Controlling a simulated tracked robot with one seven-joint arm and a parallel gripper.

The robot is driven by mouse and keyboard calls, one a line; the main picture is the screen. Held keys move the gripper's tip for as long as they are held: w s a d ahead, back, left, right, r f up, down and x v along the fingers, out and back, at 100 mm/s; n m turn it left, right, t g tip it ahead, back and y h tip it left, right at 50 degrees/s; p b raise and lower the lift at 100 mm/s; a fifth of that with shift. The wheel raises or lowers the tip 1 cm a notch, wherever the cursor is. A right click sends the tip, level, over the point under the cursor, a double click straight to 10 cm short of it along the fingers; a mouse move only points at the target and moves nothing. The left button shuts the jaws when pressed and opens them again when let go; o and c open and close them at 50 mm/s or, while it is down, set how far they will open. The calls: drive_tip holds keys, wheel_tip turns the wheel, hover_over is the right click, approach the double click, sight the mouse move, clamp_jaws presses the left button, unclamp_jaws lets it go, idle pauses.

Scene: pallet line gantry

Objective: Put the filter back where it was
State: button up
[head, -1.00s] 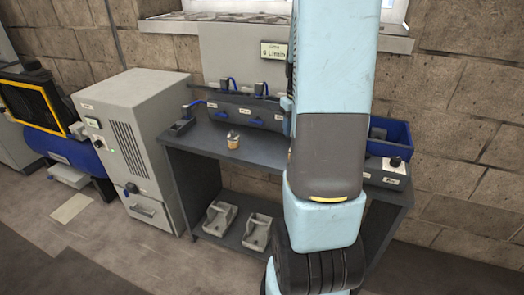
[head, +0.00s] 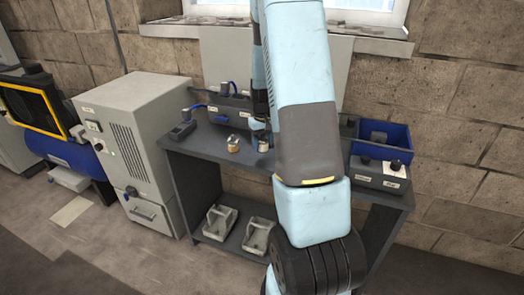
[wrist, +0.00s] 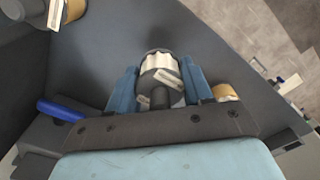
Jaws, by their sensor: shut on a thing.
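My gripper (wrist: 157,92) is shut on a grey cylinder with a pale ribbed end, which looks like the filter (wrist: 160,62). Its blue fingers press on both sides of it in the wrist view. In the head view my gripper (head: 261,132) is low over the dark workbench (head: 196,143), behind my arm. The held piece (head: 264,146) shows there only small; I cannot tell whether it touches the bench. A similar small piece with a tan body and grey top (head: 233,145) stands upright on the bench, left of my gripper.
A dark unit with blue levers (head: 230,113) stands along the bench's back. A blue bin (head: 395,136) and a dark box with knobs (head: 376,174) are at the right. Two grey trays (head: 218,220) sit on the lower shelf. A grey cabinet (head: 133,145) stands at the left.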

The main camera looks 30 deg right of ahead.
sight(263, 149)
wheel_tip(263, 149, down, 3)
idle(0.3)
drive_tip(key=o, duration=1.1)
drive_tip(key=shift+o, duration=0.2)
